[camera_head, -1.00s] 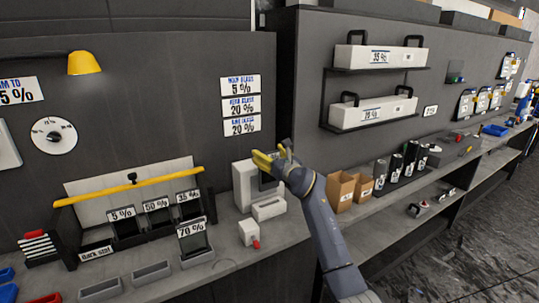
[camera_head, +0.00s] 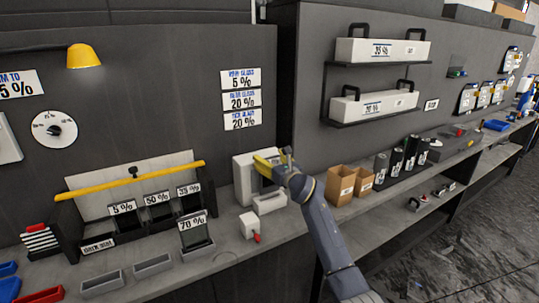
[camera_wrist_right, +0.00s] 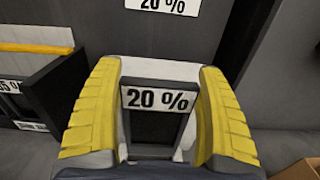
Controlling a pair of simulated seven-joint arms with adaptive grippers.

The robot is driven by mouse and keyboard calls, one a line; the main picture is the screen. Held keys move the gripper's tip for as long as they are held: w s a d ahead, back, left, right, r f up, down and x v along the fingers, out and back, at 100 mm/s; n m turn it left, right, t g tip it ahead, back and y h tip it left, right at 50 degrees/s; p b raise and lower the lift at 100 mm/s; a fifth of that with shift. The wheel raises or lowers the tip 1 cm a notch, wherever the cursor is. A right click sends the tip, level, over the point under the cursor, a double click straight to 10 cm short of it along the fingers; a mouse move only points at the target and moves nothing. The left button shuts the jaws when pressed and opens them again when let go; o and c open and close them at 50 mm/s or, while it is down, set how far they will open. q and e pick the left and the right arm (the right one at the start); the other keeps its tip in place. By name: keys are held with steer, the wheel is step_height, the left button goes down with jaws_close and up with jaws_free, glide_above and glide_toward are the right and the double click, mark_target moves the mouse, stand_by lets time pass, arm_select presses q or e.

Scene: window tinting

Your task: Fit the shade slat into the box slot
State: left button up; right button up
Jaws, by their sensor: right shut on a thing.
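My right gripper (camera_head: 270,162) is shut on a dark shade slat, whose white label reads 20 % (camera_wrist_right: 158,100) in the right wrist view. The slat sits upright between the two yellow fingers. In the head view the gripper hides most of it. The gripper is in front of a white box-shaped device (camera_head: 241,179), and I cannot tell whether they touch. To the left stands a dark slat box (camera_head: 68,232) with slats labelled 5 %, 50 % and 35 %, and a front label that seems to read back slot (camera_head: 98,246). A 70 % slat (camera_head: 193,225) stands at its right front. My left gripper is not in view.
A yellow bar (camera_head: 130,181) runs above the slat box. Grey trays (camera_head: 153,265) lie in front. A small white block with a red part (camera_head: 249,224) stands below my gripper. Cardboard boxes (camera_head: 341,180) stand to the right.

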steer(key=shift+f, duration=0.55)
glide_above(270, 192)
steer(key=shift+w+a+f, duration=0.1)
steer(key=shift+w+f, duration=0.15)
steer(key=shift+f, duration=1.2)
steer(key=shift+w+a+f, duration=0.1)
steer(key=shift+w+f, duration=0.1)
steer(key=shift+f, duration=1.2)
stand_by(1.0)
steer(key=o, duration=1.3)
steer(key=shift+d, duration=0.1)
steer(key=shift+o, duration=0.2)
steer(key=v, duration=1.2)
